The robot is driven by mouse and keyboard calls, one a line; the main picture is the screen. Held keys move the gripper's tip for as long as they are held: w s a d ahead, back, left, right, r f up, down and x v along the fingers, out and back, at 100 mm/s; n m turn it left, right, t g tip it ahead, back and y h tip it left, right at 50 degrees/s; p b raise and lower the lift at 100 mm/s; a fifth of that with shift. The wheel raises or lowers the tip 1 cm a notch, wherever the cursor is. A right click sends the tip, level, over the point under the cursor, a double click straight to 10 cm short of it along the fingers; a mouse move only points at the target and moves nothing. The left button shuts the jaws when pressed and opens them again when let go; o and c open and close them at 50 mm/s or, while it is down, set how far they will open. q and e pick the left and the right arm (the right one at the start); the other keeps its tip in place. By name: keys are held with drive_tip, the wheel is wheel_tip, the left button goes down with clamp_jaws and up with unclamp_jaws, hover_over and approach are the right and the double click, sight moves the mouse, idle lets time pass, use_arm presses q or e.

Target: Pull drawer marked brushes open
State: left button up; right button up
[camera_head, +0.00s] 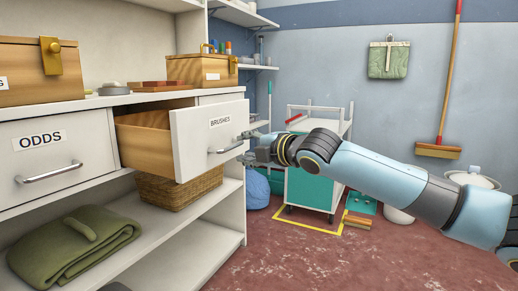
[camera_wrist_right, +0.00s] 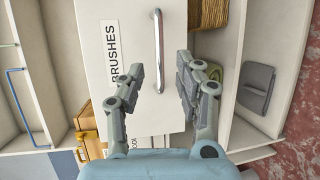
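The white drawer front marked BRUSHES (camera_head: 196,156) stands out from the cabinet, with its wooden side (camera_head: 146,143) showing, so the drawer is partly open. In the right wrist view the drawer front (camera_wrist_right: 178,110) shows its label (camera_wrist_right: 110,52) and its metal bar handle (camera_wrist_right: 158,30). My right gripper (camera_head: 243,150) is at the handle end of the drawer front. In the wrist view my right gripper (camera_wrist_right: 159,62) has its fingers spread, one on each side of the handle's line, with gaps to the bar. My left gripper is not in view.
The ODDS drawer (camera_head: 55,160) beside it is shut. A wicker basket (camera_head: 180,190) and a folded green cloth (camera_head: 75,243) are on the shelf below. A teal cart (camera_head: 310,189) stands behind my right arm. Red floor lies open in front.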

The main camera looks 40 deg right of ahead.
drive_tip(key=shift+s+r, duration=0.2)
drive_tip(key=shift+s, duration=0.75)
drive_tip(key=shift+s+r, duration=0.15)
drive_tip(key=shift+s, duration=0.8)
drive_tip(key=shift+s+r, duration=0.2)
drive_tip(key=shift+s, duration=0.75)
